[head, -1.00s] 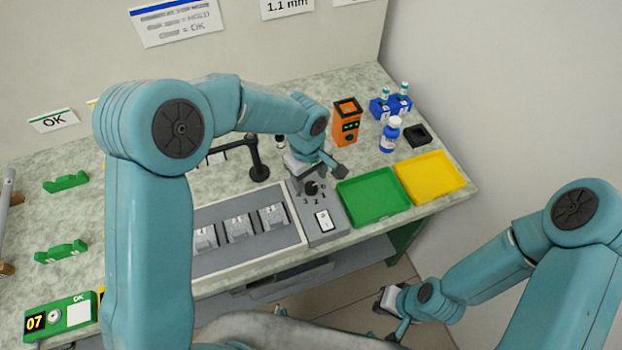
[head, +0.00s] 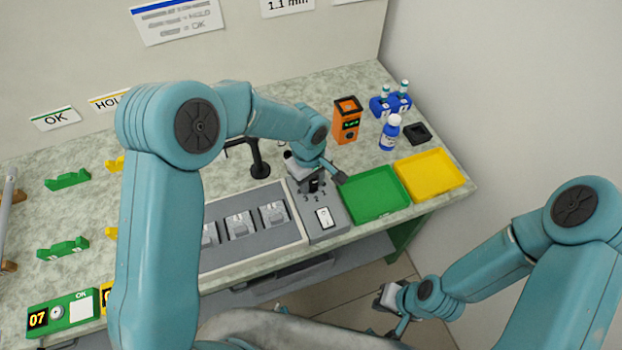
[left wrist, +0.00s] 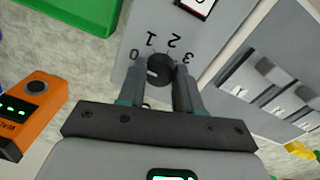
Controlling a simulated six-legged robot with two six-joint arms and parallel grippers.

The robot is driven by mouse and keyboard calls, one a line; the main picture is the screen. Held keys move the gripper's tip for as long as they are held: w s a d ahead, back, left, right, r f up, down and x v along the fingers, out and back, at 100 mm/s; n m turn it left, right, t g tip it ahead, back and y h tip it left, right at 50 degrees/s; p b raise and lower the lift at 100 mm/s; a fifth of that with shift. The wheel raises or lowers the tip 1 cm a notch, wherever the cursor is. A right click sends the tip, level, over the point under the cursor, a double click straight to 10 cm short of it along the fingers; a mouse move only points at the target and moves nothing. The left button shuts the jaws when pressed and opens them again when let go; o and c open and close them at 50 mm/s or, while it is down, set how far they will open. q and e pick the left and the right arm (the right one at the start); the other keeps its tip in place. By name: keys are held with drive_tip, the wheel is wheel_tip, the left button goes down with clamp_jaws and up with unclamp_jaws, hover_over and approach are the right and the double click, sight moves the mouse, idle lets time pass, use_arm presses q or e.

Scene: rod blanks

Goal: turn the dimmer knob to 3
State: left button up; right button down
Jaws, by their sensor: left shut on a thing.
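The dimmer knob (left wrist: 159,69) is a small dark round knob on a grey control panel (left wrist: 126,70), with the digits 0, 1, 2 and 3 around it. Its pale mark lies on the side of the 0, in the left wrist view. My left gripper (left wrist: 161,72) is shut on the knob, one finger on each side. In the head view the left gripper (head: 313,186) is over the panel (head: 332,234) and mostly hides the knob. My right gripper (head: 392,308) hangs low in front of the table, empty as far as I see; its jaw opening is unclear.
A white rocker switch (head: 324,217) is on the panel in front of the knob. A green tray (head: 374,194) and a yellow tray (head: 430,176) lie to the right. An orange device (head: 346,121) stands behind. A dark post (head: 259,160) stands left of the gripper.

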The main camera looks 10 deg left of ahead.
use_arm(q)
drive_tip(key=shift+f+m, duration=0.1)
drive_tip(key=shift+m, duration=0.2)
drive_tip(key=shift+m+b, duration=0.75)
drive_tip(key=shift+m, duration=0.15)
drive_tip(key=m+b, duration=0.1)
drive_tip(key=m, duration=0.2)
drive_tip(key=shift+m, duration=0.3)
drive_tip(key=m+b, duration=0.1)
drive_tip(key=m, duration=0.2)
drive_tip(key=shift+w+m, duration=0.1)
drive_tip(key=shift+m, duration=0.2)
drive_tip(key=m, duration=0.3)
drive_tip(key=shift+m+g, duration=0.3)
drive_tip(key=m, duration=0.3)
drive_tip(key=shift+m+b, duration=0.3)
drive_tip(key=m, duration=0.3)
drive_tip(key=shift+m, duration=0.3)
drive_tip(key=m, duration=0.6)
drive_tip(key=shift+p, duration=0.3)
drive_tip(key=shift+m, duration=0.3)
